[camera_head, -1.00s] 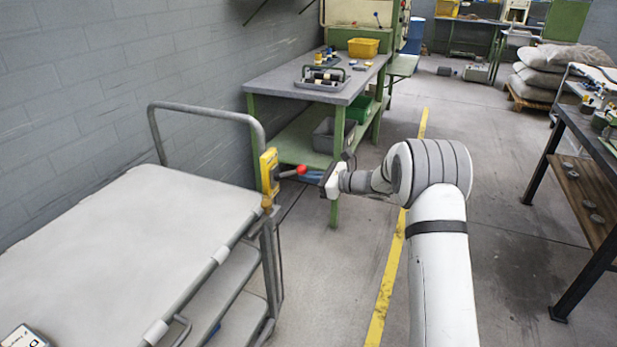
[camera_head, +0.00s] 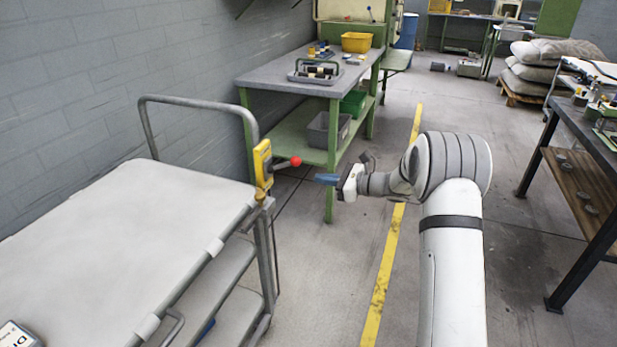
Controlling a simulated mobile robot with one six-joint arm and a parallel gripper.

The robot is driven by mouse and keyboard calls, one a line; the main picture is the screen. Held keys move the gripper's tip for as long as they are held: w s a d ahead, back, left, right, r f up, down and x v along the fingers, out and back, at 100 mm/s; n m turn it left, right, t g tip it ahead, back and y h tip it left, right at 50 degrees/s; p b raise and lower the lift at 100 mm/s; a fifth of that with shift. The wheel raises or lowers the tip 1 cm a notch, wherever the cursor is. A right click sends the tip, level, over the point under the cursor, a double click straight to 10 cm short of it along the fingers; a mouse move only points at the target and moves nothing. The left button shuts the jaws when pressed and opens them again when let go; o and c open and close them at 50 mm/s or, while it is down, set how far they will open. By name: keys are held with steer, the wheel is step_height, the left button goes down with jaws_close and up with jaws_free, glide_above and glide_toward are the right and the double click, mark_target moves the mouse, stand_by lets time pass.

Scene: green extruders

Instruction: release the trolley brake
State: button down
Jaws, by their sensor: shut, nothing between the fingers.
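The trolley (camera_head: 120,215) stands at the left with a pale top and a grey tube handle (camera_head: 200,103). A yellow brake box (camera_head: 262,163) is fixed at the handle's right post. A short lever with a red ball knob (camera_head: 295,161) sticks out from the box to the right, tilted slightly up. My gripper (camera_head: 322,179) has blue fingers that point left toward the knob. It is shut and empty, a little right of and below the knob, with a visible gap between them.
A green workbench (camera_head: 285,88) with a grey top stands behind the trolley, carrying a tray and a yellow bin (camera_head: 357,42). A dark table (camera_head: 590,140) is at the right. The floor around the yellow line (camera_head: 385,270) is clear.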

steer(key=shift+v, duration=1.5)
steer(key=shift+r, duration=0.15)
steer(key=s+r+n+g+h+p, duration=0.4)
steer(key=s+r, duration=0.3)
steer(key=s, duration=0.4)
steer(key=s+r+n+g+h+p, duration=0.15)
steer(key=s+r+n+p, duration=0.25)
steer(key=s+r+n, duration=0.45)
steer(key=s+d+r+n+h+p, duration=0.1)
steer(key=s+d+n+h+p, duration=0.1)
steer(key=s, duration=0.5)
steer(key=s+d+r+n+t+h+p, duration=0.1)
steer(key=s+d+r+n+h+p, duration=0.1)
steer(key=s, duration=0.5)
steer(key=s+d+r+n+h+p, duration=0.2)
steer(key=s+d+n+h+p, duration=0.1)
steer(key=s+d+n+h, duration=0.1)
steer(key=s+d+h, duration=0.1)
steer(key=s+d, duration=0.1)
steer(key=s, duration=0.1)
steer(key=shift+s+t, duration=0.35)
steer(key=shift+s, duration=0.05)
steer(key=shift+h, duration=0.25)
